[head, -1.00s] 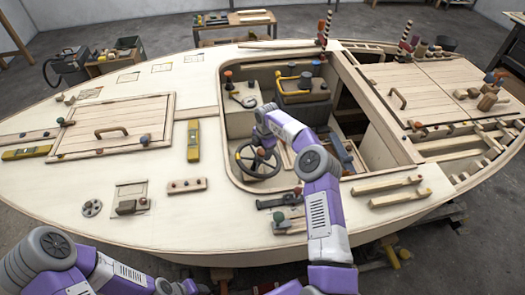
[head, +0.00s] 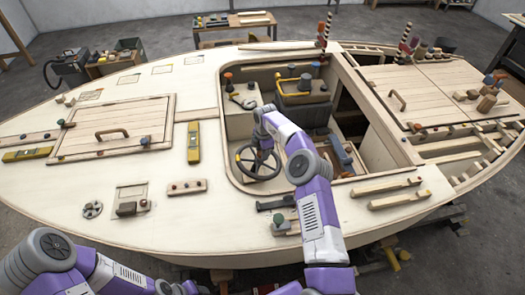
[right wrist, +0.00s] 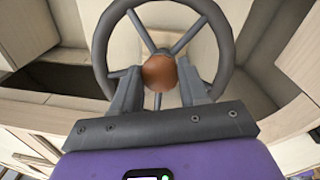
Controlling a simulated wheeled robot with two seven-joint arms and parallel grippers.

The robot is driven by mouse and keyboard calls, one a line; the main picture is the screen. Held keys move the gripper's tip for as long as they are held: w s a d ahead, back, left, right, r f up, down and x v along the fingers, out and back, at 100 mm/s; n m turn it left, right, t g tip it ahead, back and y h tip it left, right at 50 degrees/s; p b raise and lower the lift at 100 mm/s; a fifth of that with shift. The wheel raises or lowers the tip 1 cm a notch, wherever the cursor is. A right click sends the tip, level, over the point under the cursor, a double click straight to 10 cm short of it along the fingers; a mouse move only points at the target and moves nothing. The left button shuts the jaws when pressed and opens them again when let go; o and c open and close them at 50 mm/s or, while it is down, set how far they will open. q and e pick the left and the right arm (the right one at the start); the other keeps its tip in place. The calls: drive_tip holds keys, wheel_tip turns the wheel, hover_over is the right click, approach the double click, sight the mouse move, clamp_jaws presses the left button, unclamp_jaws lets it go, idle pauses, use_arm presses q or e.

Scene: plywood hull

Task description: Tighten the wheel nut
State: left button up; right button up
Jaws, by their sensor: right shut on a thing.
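The dark steering wheel (head: 241,166) stands in the open cockpit, and its rim and spokes fill the upper part of the right wrist view (right wrist: 101,45). The wheel nut (right wrist: 160,73) is a round orange-brown knob at the wheel's hub. My right gripper (right wrist: 159,78) is shut on the nut, one grey finger on each side of it. In the head view my right arm reaches over the cockpit edge and the right gripper (head: 262,152) is at the hub, small and partly hidden by the wrist. My left gripper is out of view; only left arm links show at lower left.
The cockpit coaming (head: 225,150) surrounds the wheel closely. A grey box with a yellow handle (head: 293,83) stands behind it. A dark tool (head: 276,204) lies on the near deck. A yellow level (head: 193,143) lies left of the cockpit, with bare deck around it.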

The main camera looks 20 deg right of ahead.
drive_tip(key=shift+w+m+g, duration=0.1)
drive_tip(key=shift+m+g, duration=0.2)
drive_tip(key=shift+m, duration=0.7)
drive_tip(key=shift+m+b, duration=0.3)
drive_tip(key=shift+b, duration=0.05)
drive_tip(key=o, duration=1.1)
drive_tip(key=shift+c, duration=0.2)
drive_tip(key=shift+r, duration=0.15)
wheel_tip(320, 180, up, 8)
drive_tip(key=p, duration=0.3)
drive_tip(key=shift+d+f, duration=0.1)
drive_tip(key=shift+f, duration=0.15)
drive_tip(key=shift+f, duration=0.1)
